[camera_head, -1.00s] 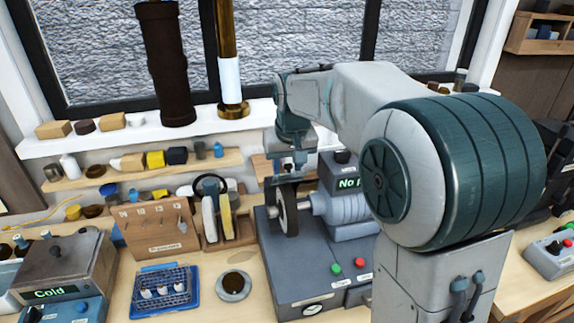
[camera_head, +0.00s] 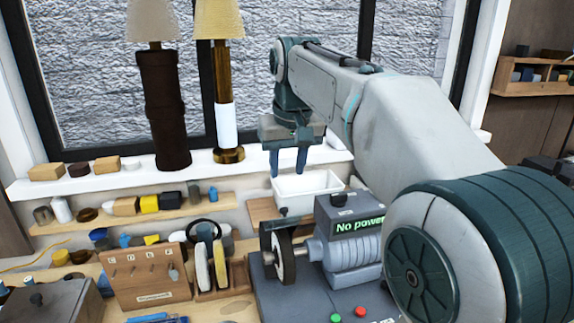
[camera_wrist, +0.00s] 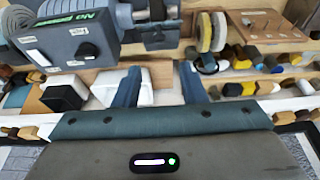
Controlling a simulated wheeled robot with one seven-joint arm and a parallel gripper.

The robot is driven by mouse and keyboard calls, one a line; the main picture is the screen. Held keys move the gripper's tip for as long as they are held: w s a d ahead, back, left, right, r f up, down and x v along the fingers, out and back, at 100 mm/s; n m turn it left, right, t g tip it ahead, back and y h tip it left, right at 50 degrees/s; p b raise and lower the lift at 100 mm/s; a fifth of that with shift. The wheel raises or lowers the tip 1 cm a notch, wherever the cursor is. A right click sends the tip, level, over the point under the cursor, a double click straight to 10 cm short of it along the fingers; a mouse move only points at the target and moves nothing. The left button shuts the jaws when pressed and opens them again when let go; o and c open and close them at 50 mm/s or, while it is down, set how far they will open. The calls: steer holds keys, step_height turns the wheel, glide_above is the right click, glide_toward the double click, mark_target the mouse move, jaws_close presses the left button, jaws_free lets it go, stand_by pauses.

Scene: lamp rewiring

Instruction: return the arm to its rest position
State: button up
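My gripper (camera_head: 288,163) is raised in front of the window and sill, above the grinder-like machine. Its two fingers point down and stand apart with nothing between them. In the wrist view the fingers (camera_wrist: 157,88) also show spread, with a white box (camera_wrist: 140,95) seen behind them. My arm reaches in from the right side of the head view.
The machine (camera_head: 345,250) reads "No power" and has a wheel at its left. Two lamps, one dark (camera_head: 163,110) and one brass (camera_head: 222,80), stand on the sill. A tool holder (camera_head: 145,278) stands at left.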

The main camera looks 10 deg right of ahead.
steer(key=s+d+f+m+b, duration=0.1)
steer(key=s+d+f, duration=0.3)
steer(key=s+f, duration=0.7)
steer(key=s+d+f+b, duration=0.3)
steer(key=s+d+f, duration=0.1)
steer(key=s+f, duration=0.7)
steer(key=shift+s+f+m+t, duration=0.15)
steer(key=shift+f+m+t, duration=0.25)
steer(key=shift+f, duration=0.3)
